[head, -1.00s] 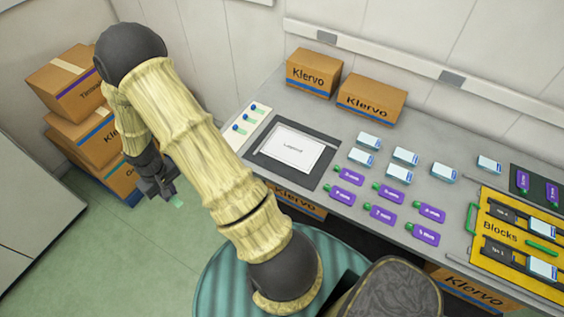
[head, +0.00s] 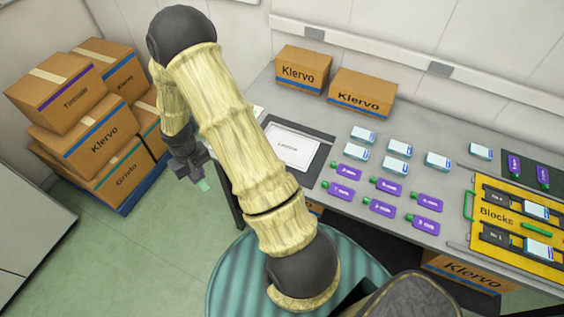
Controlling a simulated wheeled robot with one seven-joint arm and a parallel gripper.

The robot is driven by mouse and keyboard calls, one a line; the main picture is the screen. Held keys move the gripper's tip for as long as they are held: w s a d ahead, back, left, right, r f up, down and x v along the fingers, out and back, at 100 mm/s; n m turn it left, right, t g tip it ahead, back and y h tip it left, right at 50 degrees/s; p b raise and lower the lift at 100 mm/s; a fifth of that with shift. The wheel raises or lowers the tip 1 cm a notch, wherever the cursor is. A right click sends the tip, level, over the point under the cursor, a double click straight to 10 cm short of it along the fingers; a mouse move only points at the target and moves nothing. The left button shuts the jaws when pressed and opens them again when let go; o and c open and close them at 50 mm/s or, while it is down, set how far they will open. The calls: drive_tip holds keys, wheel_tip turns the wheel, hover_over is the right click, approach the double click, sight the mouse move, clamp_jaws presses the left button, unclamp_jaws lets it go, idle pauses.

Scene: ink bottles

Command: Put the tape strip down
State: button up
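My gripper (head: 190,168) hangs at the left, beyond the table's left end and over the green floor. It seems shut on a small pale green tape strip (head: 204,185), which sticks out below the fingertips. The fingers are dark and small, so the grip itself is hard to make out. My arm hides most of the white card at the table's left end; only a corner of the card (head: 258,112) shows. The framed white layout sheet (head: 292,145) lies just right of my arm.
The grey table (head: 300,105) carries several white-and-blue blocks (head: 397,148), several purple-labelled bottles (head: 385,185) and a yellow Blocks tray (head: 490,240). Two Klervo boxes (head: 362,92) stand at the back. Stacked cartons (head: 95,140) fill the left corner. A teal round surface (head: 235,275) is below my arm.

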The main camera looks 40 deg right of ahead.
drive_tip(key=s+d+n+b, duration=0.1)
drive_tip(key=s+d+n, duration=0.3)
drive_tip(key=d+n, duration=0.7)
drive_tip(key=s+d+n+b, duration=0.1)
drive_tip(key=s+d+n, duration=0.2)
drive_tip(key=d+n, duration=0.8)
drive_tip(key=d, duration=0.3)
drive_tip(key=shift+s+d+r+n, duration=0.3)
drive_tip(key=shift+s+d+r, duration=0.05)
drive_tip(key=shift+r, duration=0.05)
drive_tip(key=shift+f, duration=0.1)
wheel_tip(320, 180, down, 6)
drive_tip(key=shift+f, duration=0.1)
drive_tip(key=shift+f, duration=1.85)
drive_tip(key=shift+f, duration=0.1)
